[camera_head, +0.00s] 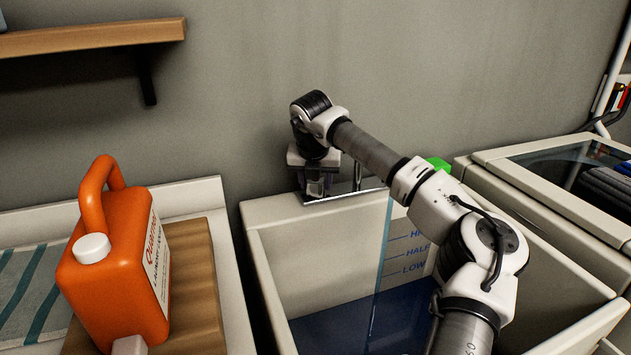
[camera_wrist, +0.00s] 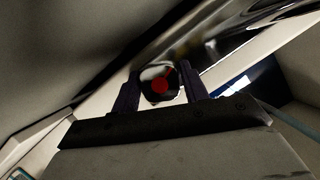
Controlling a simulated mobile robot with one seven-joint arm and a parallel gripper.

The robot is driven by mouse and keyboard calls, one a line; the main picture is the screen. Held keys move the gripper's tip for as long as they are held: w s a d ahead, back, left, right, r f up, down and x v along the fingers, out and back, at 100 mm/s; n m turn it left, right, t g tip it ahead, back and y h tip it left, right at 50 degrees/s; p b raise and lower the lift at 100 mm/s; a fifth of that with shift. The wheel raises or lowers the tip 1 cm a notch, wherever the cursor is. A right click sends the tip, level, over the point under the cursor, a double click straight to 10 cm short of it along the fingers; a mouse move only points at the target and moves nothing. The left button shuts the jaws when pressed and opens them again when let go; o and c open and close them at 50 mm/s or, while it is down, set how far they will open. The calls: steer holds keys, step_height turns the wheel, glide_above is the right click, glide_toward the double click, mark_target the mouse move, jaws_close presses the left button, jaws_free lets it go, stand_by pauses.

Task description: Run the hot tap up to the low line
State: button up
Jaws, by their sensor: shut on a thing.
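The utility sink (camera_head: 262,215) has blue level marks on its inner back wall, with HALF and LOW readable and a third above partly hidden by my arm. Dark blue water (camera_head: 335,325) lies in the bottom, its surface appearing a little below the LOW mark (camera_head: 413,269). A pale bluish upright strip (camera_head: 383,245) shows in the basin; I cannot tell if it is running water. My gripper (camera_head: 318,186) is at the back left rim. In the wrist view its two fingers (camera_wrist: 160,76) are shut on a dark round tap knob with a red centre (camera_wrist: 160,86).
An orange detergent jug (camera_head: 115,265) stands on a wooden board (camera_head: 195,270) left of the sink. A wooden shelf (camera_head: 90,38) is on the wall above. A glass-lidded washer (camera_head: 510,165) stands right. A green object (camera_head: 438,163) shows behind my arm.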

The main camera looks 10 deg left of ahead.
steer(key=o, duration=1)
steer(key=b+v, duration=0.1)
steer(key=v, duration=1.3)
steer(key=shift+s+d+f, duration=0.1)
steer(key=shift+f, duration=0.05)
